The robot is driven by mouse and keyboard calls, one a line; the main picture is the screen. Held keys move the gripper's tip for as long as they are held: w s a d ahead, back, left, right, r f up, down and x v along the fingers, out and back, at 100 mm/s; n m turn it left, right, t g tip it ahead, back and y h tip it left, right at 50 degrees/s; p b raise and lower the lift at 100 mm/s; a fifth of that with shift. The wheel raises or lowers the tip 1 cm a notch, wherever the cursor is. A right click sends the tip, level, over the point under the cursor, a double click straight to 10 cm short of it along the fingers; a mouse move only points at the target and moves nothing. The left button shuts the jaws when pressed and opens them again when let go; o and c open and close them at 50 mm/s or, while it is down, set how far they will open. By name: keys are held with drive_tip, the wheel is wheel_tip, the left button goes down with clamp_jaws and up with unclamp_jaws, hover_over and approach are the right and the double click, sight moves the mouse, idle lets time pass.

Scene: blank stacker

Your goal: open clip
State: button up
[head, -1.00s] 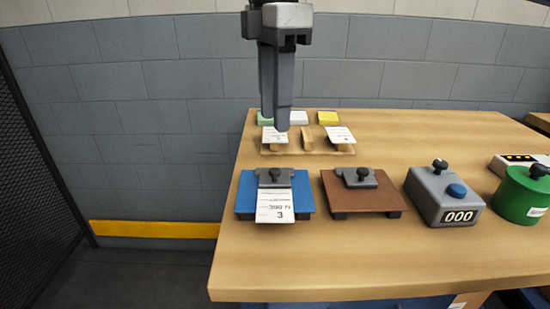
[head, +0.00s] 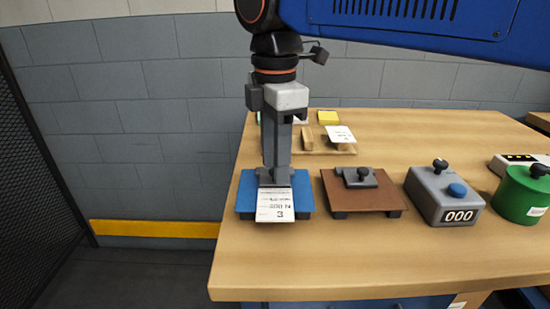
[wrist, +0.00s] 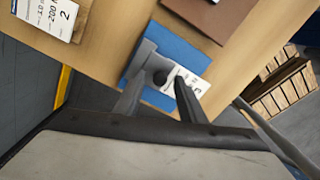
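A grey clip with a black knob is on the blue board (head: 244,203), over one end of a white printed card (head: 275,207). My gripper (head: 273,170) points straight down onto this clip and hides most of it in the head view. In the wrist view the clip (wrist: 147,56) shows, and its knob (wrist: 160,77) lies between my two separated fingertips (wrist: 158,84). The gripper looks open, with a finger on either side of the knob; I cannot tell whether either touches it. A second grey clip with a knob (head: 359,177) sits on the brown board (head: 368,198).
Behind is a low wooden rack (head: 343,152) with a card. A yellow block (head: 328,118) lies farther back. The table's front strip is clear.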

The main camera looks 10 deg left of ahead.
clamp_jaws()
drive_tip(key=shift+w+r, duration=0.1)
drive_tip(key=shift+w+a+r+g+h, duration=0.15)
drive_tip(key=shift+w+g, duration=0.25)
drive_tip(key=shift+g, duration=0.4)
drive_tip(key=shift+w+a+r+g+h, duration=0.1)
drive_tip(key=shift+w+g+h, duration=0.2)
drive_tip(key=shift+g, duration=0.5)
drive_tip(key=shift+w+a+r+g+h, duration=0.15)
drive_tip(key=shift+w+g, duration=0.2)
drive_tip(key=shift+g, duration=0.3)
drive_tip(key=shift+w+d+g+h, duration=0.1)
drive_tip(key=shift+w+g, duration=0.2)
drive_tip(key=shift+g, duration=0.35)
unclamp_jaws()
